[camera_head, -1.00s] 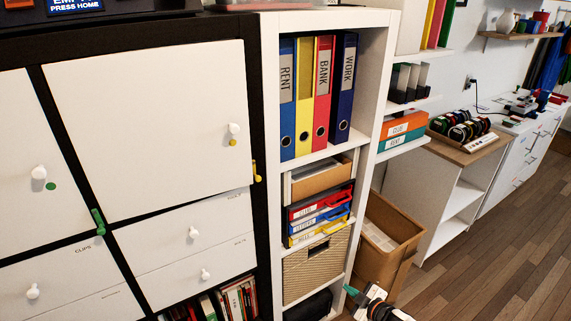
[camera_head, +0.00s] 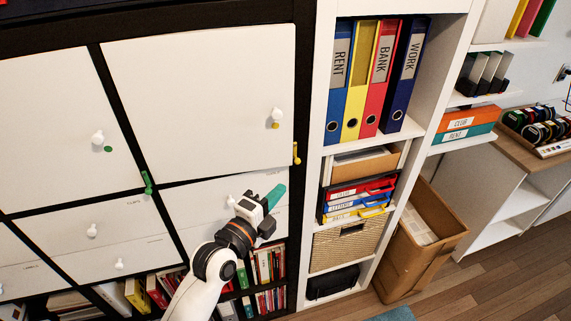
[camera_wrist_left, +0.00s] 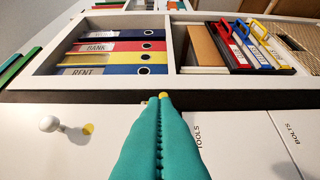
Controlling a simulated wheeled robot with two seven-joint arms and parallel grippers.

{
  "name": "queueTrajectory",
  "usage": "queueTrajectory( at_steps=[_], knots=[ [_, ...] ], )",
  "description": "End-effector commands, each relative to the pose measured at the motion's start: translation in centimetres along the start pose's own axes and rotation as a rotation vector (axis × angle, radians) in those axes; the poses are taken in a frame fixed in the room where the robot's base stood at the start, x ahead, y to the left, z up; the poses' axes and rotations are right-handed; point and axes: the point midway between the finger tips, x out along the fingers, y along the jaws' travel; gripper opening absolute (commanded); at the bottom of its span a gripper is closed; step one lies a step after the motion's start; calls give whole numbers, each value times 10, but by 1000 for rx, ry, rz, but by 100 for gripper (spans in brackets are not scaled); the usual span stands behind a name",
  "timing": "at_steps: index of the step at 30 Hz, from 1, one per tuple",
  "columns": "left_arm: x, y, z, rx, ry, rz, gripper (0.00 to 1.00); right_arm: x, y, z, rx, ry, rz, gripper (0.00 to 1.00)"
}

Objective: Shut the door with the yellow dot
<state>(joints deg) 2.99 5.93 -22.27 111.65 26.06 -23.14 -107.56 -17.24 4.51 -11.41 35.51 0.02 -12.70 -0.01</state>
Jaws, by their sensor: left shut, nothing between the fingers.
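The white door (camera_head: 195,95) with the yellow dot (camera_head: 275,125) is the large panel at upper left in the head view. A round white knob (camera_head: 277,113) sits just above the dot. A small yellow piece (camera_head: 296,153) sits at the door's lower right edge. I cannot tell whether the door stands slightly off its frame. My left gripper (camera_head: 277,192), with teal fingers, is shut and empty, below the door in front of the drawers. In the left wrist view, the fingertips (camera_wrist_left: 160,98) point toward the yellow piece; the knob (camera_wrist_left: 48,124) is to their left. My right gripper is not in view.
A white door with a green dot (camera_head: 108,149) is to the left. Drawers (camera_head: 185,208) lie below the yellow-dot door. A white shelf (camera_head: 318,110) with binders (camera_head: 357,85) stands to the right, with a cardboard bin (camera_head: 410,258) beyond. Floor is free at lower right.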

Motion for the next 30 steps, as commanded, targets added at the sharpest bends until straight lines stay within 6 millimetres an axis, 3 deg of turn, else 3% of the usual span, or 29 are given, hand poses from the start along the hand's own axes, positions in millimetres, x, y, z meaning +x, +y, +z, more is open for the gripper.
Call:
queueTrajectory(
  at_steps=[6, 12, 30],
  knots=[
    [48, 4, 0, -4, 0, 2, 0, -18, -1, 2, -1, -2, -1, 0],
    [68, 1, -21, 0, 1, -1, 0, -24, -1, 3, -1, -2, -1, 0],
    [83, -1, -29, -3, 9, 1, 0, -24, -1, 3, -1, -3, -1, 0]
  ],
)
